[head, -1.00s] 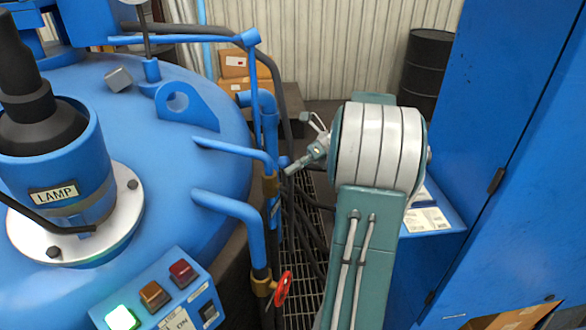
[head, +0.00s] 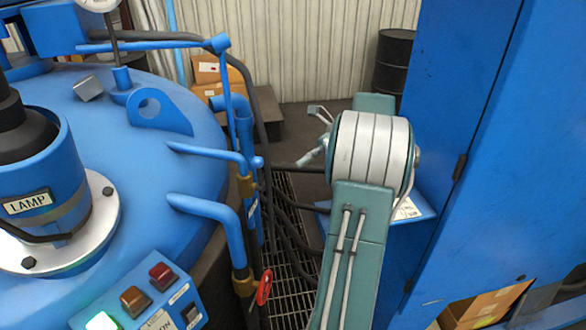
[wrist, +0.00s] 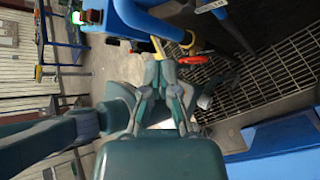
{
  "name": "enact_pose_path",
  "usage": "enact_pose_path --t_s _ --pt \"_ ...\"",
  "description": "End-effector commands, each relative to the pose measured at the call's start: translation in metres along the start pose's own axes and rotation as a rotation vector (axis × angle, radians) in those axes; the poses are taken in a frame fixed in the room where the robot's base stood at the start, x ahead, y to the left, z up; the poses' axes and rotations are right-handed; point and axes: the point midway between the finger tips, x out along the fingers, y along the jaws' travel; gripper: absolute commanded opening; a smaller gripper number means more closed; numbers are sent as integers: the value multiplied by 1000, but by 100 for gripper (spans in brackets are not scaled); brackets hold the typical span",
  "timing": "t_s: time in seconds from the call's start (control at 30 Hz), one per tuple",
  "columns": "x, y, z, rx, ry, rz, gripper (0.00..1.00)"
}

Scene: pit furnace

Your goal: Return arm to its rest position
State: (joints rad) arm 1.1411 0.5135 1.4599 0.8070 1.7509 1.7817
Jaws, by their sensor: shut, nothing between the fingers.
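My teal arm rises in the head view between the blue furnace and the blue cabinet, folded at a grey banded joint. My gripper (head: 308,160) shows just left of that joint, partly hidden behind it, clear of the blue pipes. In the wrist view my gripper (wrist: 161,66) has its fingers together with nothing between them. It hangs in free air over the floor and grating, touching nothing that I can see.
The furnace (head: 140,120) with blue pipes and a red valve wheel (head: 264,287) stands left. The cabinet (head: 480,150) is close on the right. Floor grating (head: 290,300) and dark hoses lie between. A black drum (head: 394,55) and cardboard boxes (head: 210,70) stand behind.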

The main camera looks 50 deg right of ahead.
Motion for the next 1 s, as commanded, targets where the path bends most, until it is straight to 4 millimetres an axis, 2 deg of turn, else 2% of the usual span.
enact_pose_path --t_s 0.37,0.63,0.77,0.9,1.0 --pt "-5 -6 -1 3 -1 5 0" --pt "-1 0 2 -17 9 -1 0" --pt "25 29 15 -163 88 -28 0" --pt "68 77 27 -456 235 -63 0" --pt "94 110 27 -679 340 -74 0"
